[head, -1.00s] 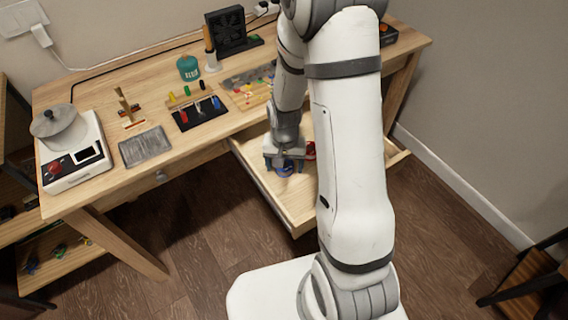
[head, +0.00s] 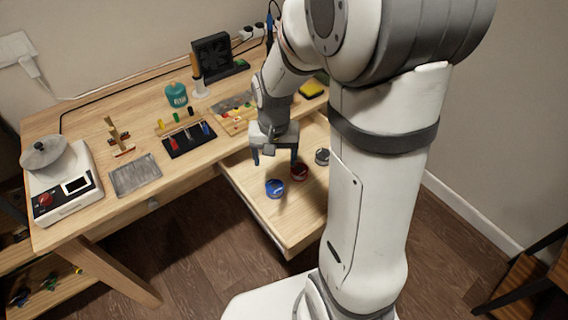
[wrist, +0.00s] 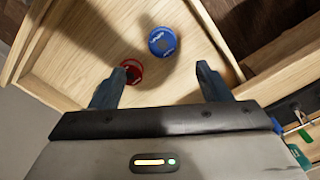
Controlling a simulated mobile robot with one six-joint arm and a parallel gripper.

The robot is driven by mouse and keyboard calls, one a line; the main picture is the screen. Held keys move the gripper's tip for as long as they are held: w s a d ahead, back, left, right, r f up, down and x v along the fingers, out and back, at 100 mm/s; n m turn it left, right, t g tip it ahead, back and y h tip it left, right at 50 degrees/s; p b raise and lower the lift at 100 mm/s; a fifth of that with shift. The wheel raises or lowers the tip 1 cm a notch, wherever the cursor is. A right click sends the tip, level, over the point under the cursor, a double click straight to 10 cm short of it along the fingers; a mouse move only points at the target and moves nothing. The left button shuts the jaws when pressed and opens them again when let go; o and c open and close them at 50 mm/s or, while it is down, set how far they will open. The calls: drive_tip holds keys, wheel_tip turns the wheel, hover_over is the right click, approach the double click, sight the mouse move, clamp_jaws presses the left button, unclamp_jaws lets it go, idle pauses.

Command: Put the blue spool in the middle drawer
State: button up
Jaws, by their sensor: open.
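The blue spool (head: 275,188) lies in the open drawer (head: 290,235) under the workbench. It also shows in the wrist view (wrist: 162,41), on the drawer's wooden floor. My gripper (head: 275,160) is open and empty above the drawer, its fingers apart and clear of the spool. In the wrist view the spool is beyond the two fingertips (wrist: 158,85), touching neither. A red spool (head: 299,172) lies in the same drawer, also seen in the wrist view (wrist: 131,71) near the left finger.
A dark grey spool (head: 322,156) lies farther right in the drawer. The bench top (head: 95,143) above holds a scale (head: 62,180), a grey tray (head: 135,175), a black tool mat (head: 188,139) and a teal jar (head: 176,95). My arm hides the drawer's right part.

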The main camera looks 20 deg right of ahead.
drive_tip(key=s+r+n+t, duration=0.2)
drive_tip(key=s+r+n, duration=0.1)
drive_tip(key=s+r, duration=0.7)
drive_tip(key=shift+s+d+r+n, duration=0.25)
drive_tip(key=shift+s+r+n, duration=0.1)
drive_tip(key=shift+s, duration=0.75)
wheel_tip(320, 180, up, 8)
drive_tip(key=p, duration=0.7)
drive_tip(key=shift+s, duration=0.2)
drive_tip(key=shift+c, duration=0.3)
